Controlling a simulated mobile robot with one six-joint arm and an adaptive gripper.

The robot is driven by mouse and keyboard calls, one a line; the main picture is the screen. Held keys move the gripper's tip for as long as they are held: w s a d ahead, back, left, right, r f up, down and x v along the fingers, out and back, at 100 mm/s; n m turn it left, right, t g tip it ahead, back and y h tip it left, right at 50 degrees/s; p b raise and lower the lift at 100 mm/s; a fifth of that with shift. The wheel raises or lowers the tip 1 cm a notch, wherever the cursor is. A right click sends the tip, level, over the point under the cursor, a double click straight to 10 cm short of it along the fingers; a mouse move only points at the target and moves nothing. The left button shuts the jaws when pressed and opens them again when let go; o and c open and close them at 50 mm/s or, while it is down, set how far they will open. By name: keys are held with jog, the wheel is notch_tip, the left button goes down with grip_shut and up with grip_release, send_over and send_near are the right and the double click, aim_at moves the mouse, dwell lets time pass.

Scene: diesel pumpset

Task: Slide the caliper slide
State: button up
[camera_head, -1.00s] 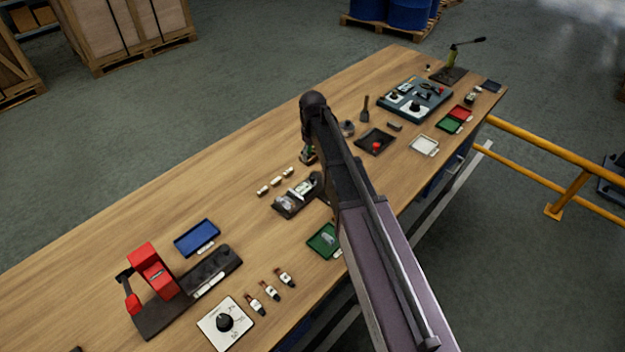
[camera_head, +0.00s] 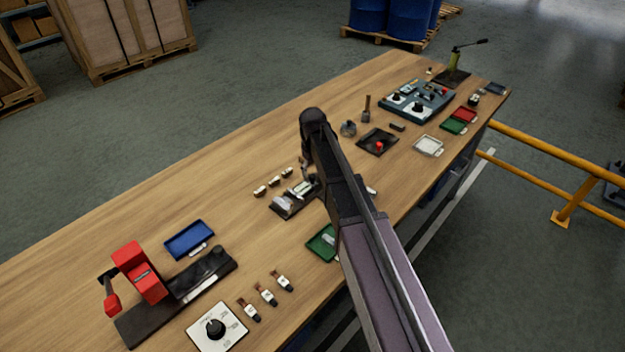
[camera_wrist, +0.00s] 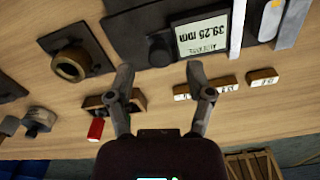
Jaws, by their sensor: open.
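The caliper's readout (camera_wrist: 200,38) shows 39.25 mm, upside down in the wrist view, on a dark base plate (camera_wrist: 125,32). A dark round knob (camera_wrist: 158,50) stands beside the readout, and a pale bar (camera_wrist: 237,25) lies to its right. In the head view the caliper (camera_head: 301,188) sits mid-bench on its dark plate (camera_head: 283,207), partly hidden by my arm. My gripper (camera_wrist: 160,82) is open and empty, its fingertips just short of the plate edge in the picture, either side of the knob's line. Contact cannot be told.
A dark block (camera_wrist: 115,101) with a red piece (camera_wrist: 96,129) is near the left finger. A brass ring (camera_wrist: 70,65) sits on a plate at left. A green tray (camera_head: 321,242) is by the bench's front edge.

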jog(key=shift+f+b, duration=0.8)
jog(key=shift+f, duration=0.3)
grip_shut()
